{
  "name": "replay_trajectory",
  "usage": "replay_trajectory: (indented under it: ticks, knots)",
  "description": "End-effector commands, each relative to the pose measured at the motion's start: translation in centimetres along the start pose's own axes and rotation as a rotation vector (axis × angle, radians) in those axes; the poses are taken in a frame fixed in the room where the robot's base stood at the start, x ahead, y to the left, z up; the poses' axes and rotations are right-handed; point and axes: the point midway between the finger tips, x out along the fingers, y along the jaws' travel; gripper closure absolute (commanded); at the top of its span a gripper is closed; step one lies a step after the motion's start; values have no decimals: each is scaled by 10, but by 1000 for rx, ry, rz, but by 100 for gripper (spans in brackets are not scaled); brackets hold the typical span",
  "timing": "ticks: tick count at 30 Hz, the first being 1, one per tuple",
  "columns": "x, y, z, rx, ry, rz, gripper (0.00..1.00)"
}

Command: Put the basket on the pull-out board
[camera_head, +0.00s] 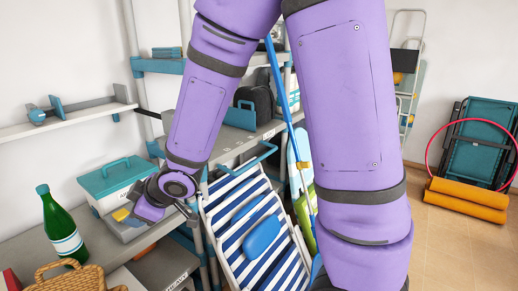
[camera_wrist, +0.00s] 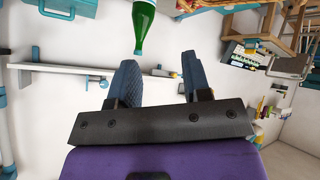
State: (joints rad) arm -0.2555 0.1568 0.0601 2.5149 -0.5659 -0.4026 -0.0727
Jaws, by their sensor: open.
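The basket (camera_head: 68,277) is tan wicker with a handle. It shows at the lower left of the head view, partly cut off by the frame's bottom edge, in front of the green bottle. A grey board or drawer front (camera_head: 163,266) with a label sits below the counter, right of the basket; I cannot tell whether it is the pull-out board. My gripper (camera_head: 130,214) is beside the teal-lidded box, above and right of the basket and apart from it. In the wrist view my gripper (camera_wrist: 158,84) has its two blue fingers apart, with nothing between them.
The green bottle (camera_head: 62,228) and teal-lidded box (camera_head: 117,180) stand on the grey counter (camera_head: 28,243). A wall shelf (camera_head: 70,121) runs above. A striped folding chair (camera_head: 250,225) leans right of the counter. Orange rolls (camera_head: 465,200) lie on the right floor. The wrist view appears upside down.

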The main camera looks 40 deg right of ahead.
Motion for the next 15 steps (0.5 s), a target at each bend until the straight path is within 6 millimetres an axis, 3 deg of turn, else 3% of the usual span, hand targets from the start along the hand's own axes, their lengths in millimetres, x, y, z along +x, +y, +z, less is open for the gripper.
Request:
replay_trajectory:
  ticks: [1, 6, 10, 15]
  knots:
    - [-19, 15, -1, 30, -28, 50, 56]
    - [-78, 49, 7, 155, -140, 177, 56]
    - [-126, 63, 15, 267, -217, 253, 56]
    - [-190, 65, 29, 431, -299, 320, 56]
